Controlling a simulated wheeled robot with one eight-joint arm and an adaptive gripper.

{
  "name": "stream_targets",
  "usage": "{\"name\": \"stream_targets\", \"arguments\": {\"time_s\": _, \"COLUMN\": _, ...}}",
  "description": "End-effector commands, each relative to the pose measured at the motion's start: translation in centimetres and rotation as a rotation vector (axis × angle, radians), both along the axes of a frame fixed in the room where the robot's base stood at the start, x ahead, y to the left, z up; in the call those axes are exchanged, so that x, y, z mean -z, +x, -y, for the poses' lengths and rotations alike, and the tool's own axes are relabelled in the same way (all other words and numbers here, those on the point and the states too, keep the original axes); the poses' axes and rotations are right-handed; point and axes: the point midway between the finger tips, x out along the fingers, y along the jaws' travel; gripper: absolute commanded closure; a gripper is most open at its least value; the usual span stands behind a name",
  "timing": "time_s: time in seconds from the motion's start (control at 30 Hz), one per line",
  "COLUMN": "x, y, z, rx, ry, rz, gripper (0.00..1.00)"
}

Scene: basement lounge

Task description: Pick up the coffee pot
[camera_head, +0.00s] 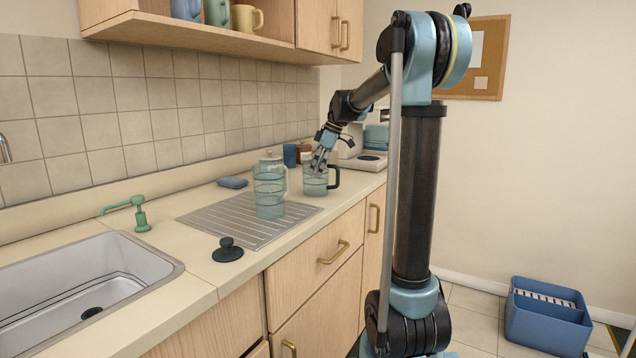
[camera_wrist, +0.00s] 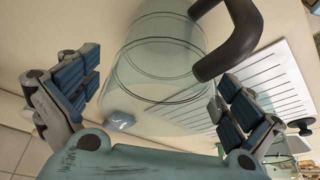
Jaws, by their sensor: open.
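The coffee pot (camera_head: 315,184) is a clear glass vessel with a dark handle. It stands upright on the counter, towards its far end. My gripper (camera_head: 321,161) is at the pot's upper part, reaching down from behind and above. In the wrist view the glass pot (camera_wrist: 160,62) lies between the spread fingers of my gripper (camera_wrist: 160,80), with its dark handle at the upper right. The fingers are open, and I see no clear grip on the glass. Whether a finger touches it, I cannot tell.
A lidded glass pitcher (camera_head: 269,192) stands nearer on the ribbed drainboard (camera_head: 222,218). A blue sponge (camera_head: 232,182) and black stopper (camera_head: 228,251) lie on the counter.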

Motion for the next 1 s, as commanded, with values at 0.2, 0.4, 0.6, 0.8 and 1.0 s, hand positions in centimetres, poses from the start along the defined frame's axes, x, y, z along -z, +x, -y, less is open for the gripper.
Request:
{"name": "stream_targets", "arguments": {"time_s": 0.2, "x": 1.7, "y": 0.0, "z": -0.7, "rx": 0.001, "ry": 0.000, "rz": 0.000, "gripper": 0.00}}
{"name": "stream_targets", "arguments": {"time_s": 0.4, "x": 1.8, "y": 0.0, "z": -0.8, "rx": 0.001, "ry": 0.000, "rz": 0.000, "gripper": 0.00}}
{"name": "stream_targets", "arguments": {"time_s": 0.6, "x": 1.8, "y": 0.0, "z": -0.8, "rx": 0.001, "ry": 0.000, "rz": 0.000, "gripper": 0.36}}
{"name": "stream_targets", "arguments": {"time_s": 0.8, "x": 1.8, "y": 0.0, "z": -0.8, "rx": 0.000, "ry": 0.000, "rz": 0.000, "gripper": 0.46}}
{"name": "stream_targets", "arguments": {"time_s": 1.0, "x": 1.8, "y": 0.0, "z": -0.8, "rx": 0.000, "ry": 0.000, "rz": -0.001, "gripper": 0.46}}
